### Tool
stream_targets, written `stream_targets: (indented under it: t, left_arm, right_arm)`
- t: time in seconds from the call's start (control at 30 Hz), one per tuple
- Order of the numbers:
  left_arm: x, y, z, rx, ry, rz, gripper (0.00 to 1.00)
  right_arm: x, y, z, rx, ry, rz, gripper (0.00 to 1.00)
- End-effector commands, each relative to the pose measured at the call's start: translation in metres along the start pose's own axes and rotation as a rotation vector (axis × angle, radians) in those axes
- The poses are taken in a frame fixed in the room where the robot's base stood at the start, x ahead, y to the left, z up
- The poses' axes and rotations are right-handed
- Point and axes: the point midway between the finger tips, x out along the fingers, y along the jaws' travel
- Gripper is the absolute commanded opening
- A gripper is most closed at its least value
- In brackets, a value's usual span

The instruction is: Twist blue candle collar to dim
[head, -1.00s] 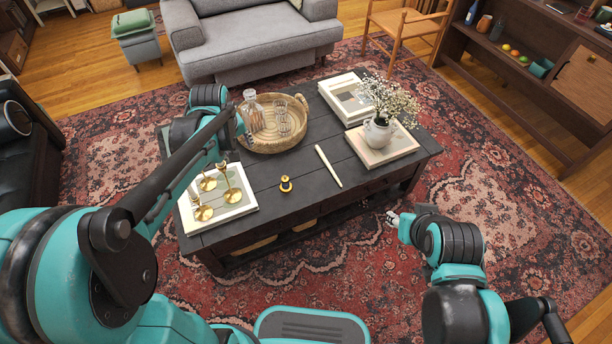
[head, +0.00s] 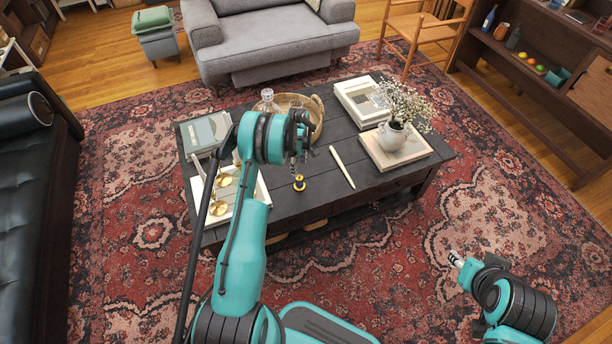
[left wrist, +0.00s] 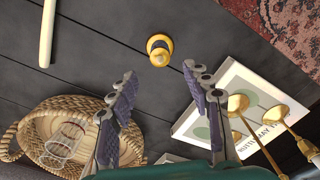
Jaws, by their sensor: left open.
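No blue candle or blue collar can be made out. A small round brass-and-black piece (head: 298,183) stands on the dark coffee table (head: 283,205); in the left wrist view this brass piece (left wrist: 160,49) lies just beyond and between my fingertips. A long cream stick, perhaps a taper candle (head: 342,167), lies to its right. Gold candlesticks (head: 218,208) stand on a pale book at the table's left, partly hidden by my arm. My left gripper (head: 301,150) is over the table near the brass piece; its fingers (left wrist: 159,79) are apart and empty. My right gripper (head: 455,259) is over the rug.
A woven tray (head: 316,112) with glassware is at the table's back, partly behind my left arm. A vase of white flowers (head: 393,133) stands on a book at the right. The table around the brass piece is mostly bare. A grey sofa (head: 265,42) stands behind.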

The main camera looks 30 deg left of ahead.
Motion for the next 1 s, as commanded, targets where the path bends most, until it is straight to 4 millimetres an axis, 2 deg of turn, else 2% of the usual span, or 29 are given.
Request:
stream_targets:
  t: [0.2,0.4,0.77,0.8,0.97,1.0]
  left_arm:
    - [0.039,0.000,0.000,0.002,0.000,0.001,0.49]
    - [0.064,0.001,0.000,0.003,0.000,0.001,0.49]
    - [0.069,0.001,0.001,0.004,0.000,0.001,0.49]
    - [0.069,0.001,0.001,0.004,0.000,0.001,0.44]
    - [0.069,0.001,0.001,0.004,0.000,0.001,0.02]
    - [0.069,0.001,0.000,0.004,0.000,0.001,0.00]
  right_arm:
    - [0.015,0.000,0.011,0.000,0.000,0.000,0.39]
    - [0.022,0.000,0.016,0.000,0.000,0.000,0.39]
    - [0.023,0.000,0.017,0.000,0.000,0.000,0.39]
    - [0.023,0.000,0.017,0.000,0.000,0.000,0.39]
    - [0.023,0.000,0.017,0.000,0.000,0.000,0.39]
    - [0.023,0.000,0.017,0.000,0.000,0.000,0.39]
